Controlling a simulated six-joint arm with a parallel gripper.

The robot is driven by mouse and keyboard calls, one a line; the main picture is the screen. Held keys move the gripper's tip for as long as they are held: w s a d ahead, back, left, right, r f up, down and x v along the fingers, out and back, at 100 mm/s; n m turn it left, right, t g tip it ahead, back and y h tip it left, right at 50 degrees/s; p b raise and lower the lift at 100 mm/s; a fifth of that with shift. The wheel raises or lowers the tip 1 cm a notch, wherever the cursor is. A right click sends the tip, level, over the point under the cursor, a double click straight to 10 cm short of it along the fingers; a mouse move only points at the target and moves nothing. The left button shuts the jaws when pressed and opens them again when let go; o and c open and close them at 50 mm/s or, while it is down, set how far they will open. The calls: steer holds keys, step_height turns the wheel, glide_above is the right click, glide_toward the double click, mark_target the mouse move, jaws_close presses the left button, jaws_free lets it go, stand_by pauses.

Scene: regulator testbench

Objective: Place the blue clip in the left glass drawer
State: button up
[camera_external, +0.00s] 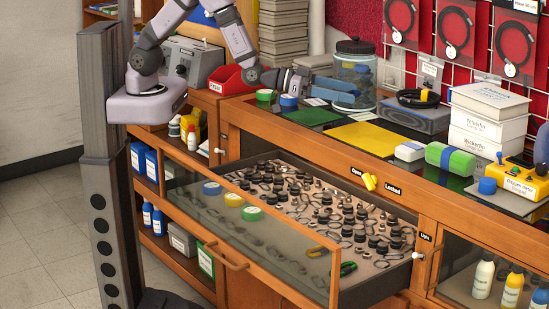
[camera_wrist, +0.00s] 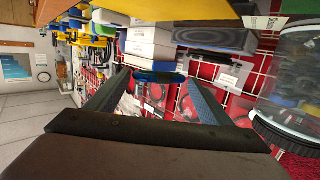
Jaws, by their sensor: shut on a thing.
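The left glass drawer (camera_external: 280,262) is pulled open in the external view, with a wooden frame and glass front. My gripper (camera_external: 300,84) is above the back left of the bench top, behind the drawer. In the wrist view, my gripper (camera_wrist: 159,84) is shut on a dark blue thing, which looks like the blue clip (camera_wrist: 158,76), held crosswise between the fingertips. The clip is too small to make out in the external view.
The drawer holds many small dark parts and several tape rolls (camera_external: 233,200). A glass jar (camera_external: 354,75) stands just right of my gripper, with green and blue tape rolls (camera_external: 288,101) close below. Green and yellow mats (camera_external: 362,138) lie on the bench. A red bin (camera_external: 226,80) is to the left.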

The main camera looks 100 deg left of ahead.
mark_target(340, 133)
steer(key=shift+f+p, duration=0.7)
steer(key=shift+f, duration=4.3)
steer(key=shift+f, duration=0.1)
steer(key=shift+f, duration=0.15)
steer(key=o, duration=1)
steer(key=shift+o, duration=0.2)
steer(key=shift+r, duration=0.2)
steer(key=shift+r, duration=0.1)
steer(key=shift+s, duration=0.35)
steer(key=s, duration=0.3)
steer(key=s+r+b, duration=0.1)
steer(key=s, duration=0.3)
steer(key=s+b, duration=0.1)
steer(key=s, duration=0.3)
steer(key=shift+s+a+r, duration=0.1)
steer(key=shift+r, duration=0.25)
steer(key=c, duration=1)
